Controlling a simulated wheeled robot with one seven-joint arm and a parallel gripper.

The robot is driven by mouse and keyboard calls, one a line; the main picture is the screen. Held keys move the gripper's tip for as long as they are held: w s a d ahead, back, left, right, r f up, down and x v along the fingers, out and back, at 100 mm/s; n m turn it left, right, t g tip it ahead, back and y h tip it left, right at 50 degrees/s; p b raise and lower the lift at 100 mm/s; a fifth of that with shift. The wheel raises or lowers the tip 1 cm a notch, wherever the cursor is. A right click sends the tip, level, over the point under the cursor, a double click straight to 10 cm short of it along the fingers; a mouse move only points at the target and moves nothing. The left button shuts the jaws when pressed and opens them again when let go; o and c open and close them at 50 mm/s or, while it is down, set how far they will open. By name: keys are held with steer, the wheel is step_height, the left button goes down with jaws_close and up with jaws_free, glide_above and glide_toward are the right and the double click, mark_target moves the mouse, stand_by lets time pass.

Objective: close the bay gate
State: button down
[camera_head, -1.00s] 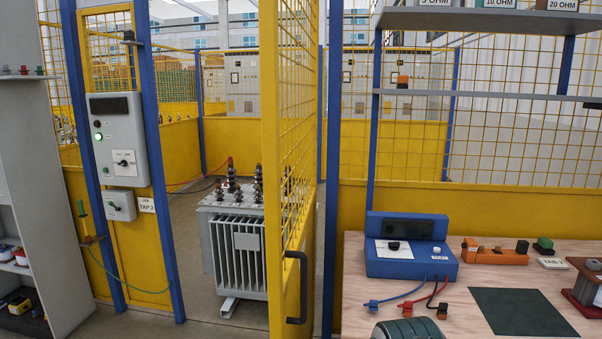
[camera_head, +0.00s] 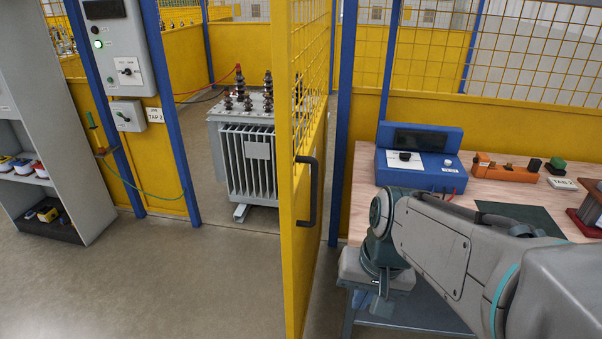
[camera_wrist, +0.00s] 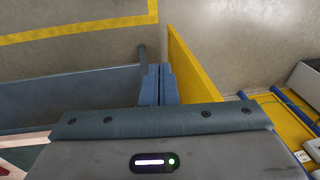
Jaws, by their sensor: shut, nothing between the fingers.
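The yellow bay gate (camera_head: 293,240) stands open in the head view, swung out towards me at the right side of the doorway. Its upper part is mesh and its lower part a solid panel. A black handle (camera_head: 309,190) sits on its near edge. My arm reaches in from the right, its wrist end to the right of the gate and handle. The fingertips are hard to make out there. In the wrist view my gripper (camera_wrist: 158,72) is shut and empty, beside the yellow gate panel (camera_wrist: 185,68). I cannot tell whether they touch.
A grey transformer (camera_head: 245,150) stands inside the bay. A workbench (camera_head: 365,175) with a blue instrument (camera_head: 420,158) is right of the gate, close to my arm. Grey shelving (camera_head: 75,190) stands at the left. The floor (camera_head: 190,270) before the doorway is clear.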

steer(key=w+a+f+m+g+y, duration=0.1)
steer(key=w+a+m+g+y, duration=0.1)
steer(key=w+m+y, duration=0.25)
steer(key=m+t+y, duration=0.5)
steer(key=m+y, duration=0.7)
steer(key=m, duration=0.2)
glide_toward(293, 204)
steer(key=p+x, duration=0.1)
steer(key=x, duration=0.6)
steer(key=shift+w+d+f+p, duration=0.1)
steer(key=shift+w+f+p, duration=0.05)
steer(key=shift+p, duration=0.25)
